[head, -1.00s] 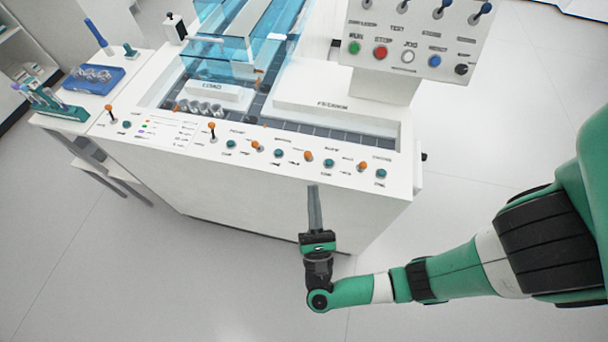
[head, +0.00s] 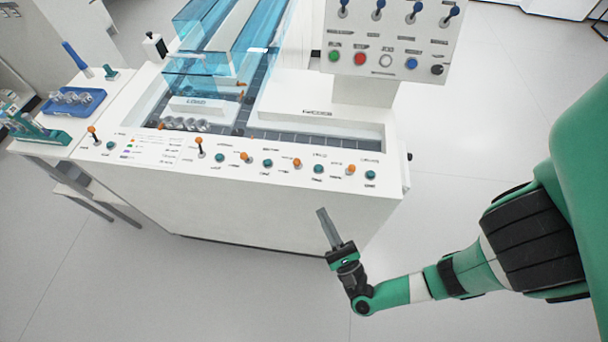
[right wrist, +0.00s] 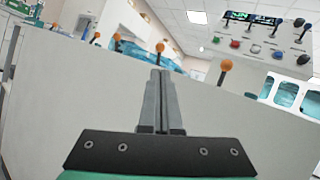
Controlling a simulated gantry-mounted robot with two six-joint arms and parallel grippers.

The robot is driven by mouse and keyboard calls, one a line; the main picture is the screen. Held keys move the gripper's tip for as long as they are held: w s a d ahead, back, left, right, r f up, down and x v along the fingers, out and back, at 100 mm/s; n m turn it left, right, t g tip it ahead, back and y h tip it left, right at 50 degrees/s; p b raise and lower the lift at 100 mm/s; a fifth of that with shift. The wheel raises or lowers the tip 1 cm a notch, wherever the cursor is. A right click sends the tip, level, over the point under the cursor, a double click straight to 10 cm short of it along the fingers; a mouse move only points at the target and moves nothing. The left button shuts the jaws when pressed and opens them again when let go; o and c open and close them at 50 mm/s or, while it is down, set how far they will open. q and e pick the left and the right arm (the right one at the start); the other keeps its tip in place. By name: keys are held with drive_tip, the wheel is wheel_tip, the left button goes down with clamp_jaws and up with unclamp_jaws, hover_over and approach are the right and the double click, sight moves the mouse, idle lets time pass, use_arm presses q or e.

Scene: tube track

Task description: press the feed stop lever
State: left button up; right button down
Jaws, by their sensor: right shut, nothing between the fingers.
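The white machine's front ledge (head: 228,170) carries a row of orange-knobbed levers, among them one at the far left (head: 92,131), one left of centre (head: 200,142), and one near the right end (head: 350,168). The labels are too small to read, so I cannot tell which is the feed stop lever. My right gripper (head: 322,212) is shut and empty, in front of the machine's front face and below the ledge in the picture. In the right wrist view its fingers (right wrist: 158,76) point up toward the orange knobs (right wrist: 160,47), (right wrist: 226,65). My left gripper is out of view.
Teal buttons (head: 267,163) sit between the levers. A raised panel (head: 395,40) with blue-tipped switches and coloured buttons stands at the back right. Blue clear covers (head: 215,50) stand over the track. A side table with a blue tray (head: 75,103) is at left. The floor in front is clear.

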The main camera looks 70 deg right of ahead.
sight(304, 182)
drive_tip(key=x, duration=1.2)
drive_tip(key=shift+d+r, duration=0.1)
